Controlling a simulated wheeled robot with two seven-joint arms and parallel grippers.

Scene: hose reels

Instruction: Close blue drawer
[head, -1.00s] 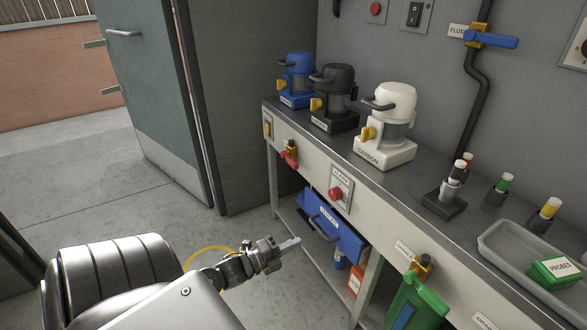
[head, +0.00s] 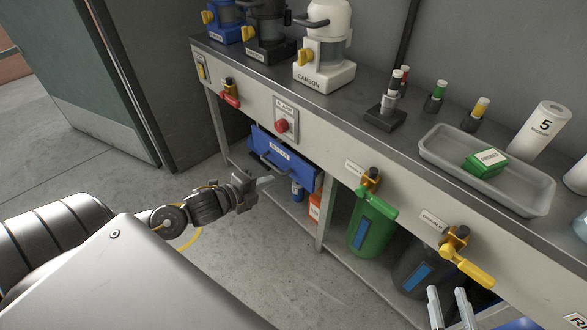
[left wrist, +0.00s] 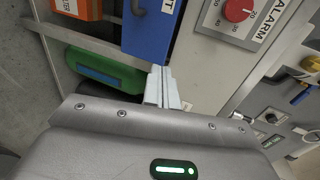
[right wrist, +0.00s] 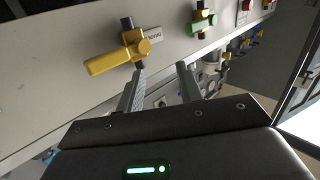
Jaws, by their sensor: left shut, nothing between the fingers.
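In the left wrist view the blue front (left wrist: 148,32) lies just beyond the shut fingertips (left wrist: 164,74); contact is unclear. My right gripper (head: 449,298) is open and empty, near the bench front by the yellow valve handle (right wrist: 117,56).
Below are an orange container (head: 315,206), a green container (head: 371,228) and a bench leg (head: 325,215). Valve handles stick out along the bench front. The bench top holds grinders, a grey tray (head: 530,190) and bottles. Floor to the left is clear.

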